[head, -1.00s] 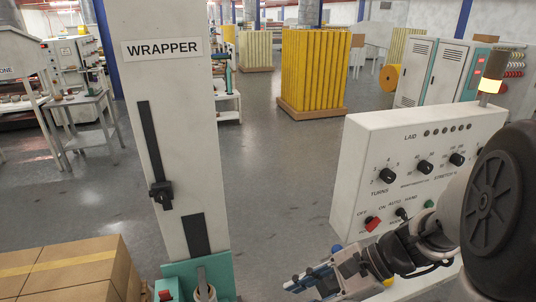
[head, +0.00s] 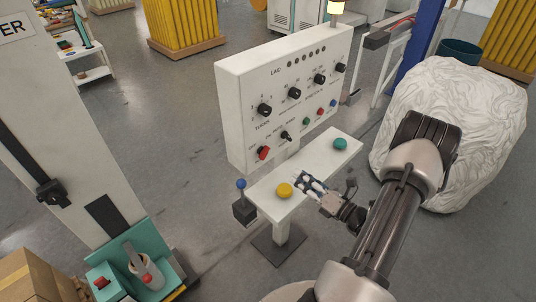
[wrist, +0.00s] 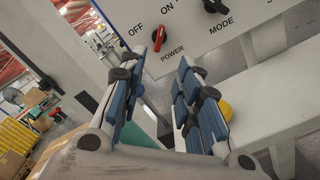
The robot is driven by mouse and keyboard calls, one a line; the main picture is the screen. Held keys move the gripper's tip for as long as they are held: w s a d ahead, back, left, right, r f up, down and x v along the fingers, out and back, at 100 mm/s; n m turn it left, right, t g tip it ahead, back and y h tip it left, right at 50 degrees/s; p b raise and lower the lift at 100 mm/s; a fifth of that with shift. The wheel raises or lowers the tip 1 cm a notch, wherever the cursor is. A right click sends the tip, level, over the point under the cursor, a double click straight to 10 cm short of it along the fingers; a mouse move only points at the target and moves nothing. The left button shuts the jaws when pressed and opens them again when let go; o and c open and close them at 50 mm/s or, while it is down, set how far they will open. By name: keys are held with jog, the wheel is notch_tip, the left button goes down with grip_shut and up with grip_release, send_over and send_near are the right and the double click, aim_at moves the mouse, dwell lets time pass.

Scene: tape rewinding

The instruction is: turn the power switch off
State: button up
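The red power switch (head: 263,152) is at the lower left of the white control panel (head: 236,120), under the OFF and ON labels. My gripper (head: 308,185) is in front of the panel, to the right of and below the switch, over the shelf. In the wrist view my gripper (wrist: 171,54) is open and empty, its blue-padded fingers apart. I see no clear contact with the switch.
The black mode switch (head: 285,136) is just right of the power switch. The white shelf (head: 312,171) below carries a yellow button (head: 284,190) and a green button (head: 340,144). A blue-knobbed lever (head: 241,184) stands at its left end. A wrapped load (head: 455,120) stands right.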

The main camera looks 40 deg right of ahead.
aim_at(267, 154)
jog(key=w, duration=0.5)
jog(key=w+a, duration=0.1)
jog(key=w, duration=0.9)
jog(key=shift+w+a+b, duration=0.15)
jog(key=shift+w+b, duration=0.1)
jog(key=shift+b, duration=0.1)
grip_shut()
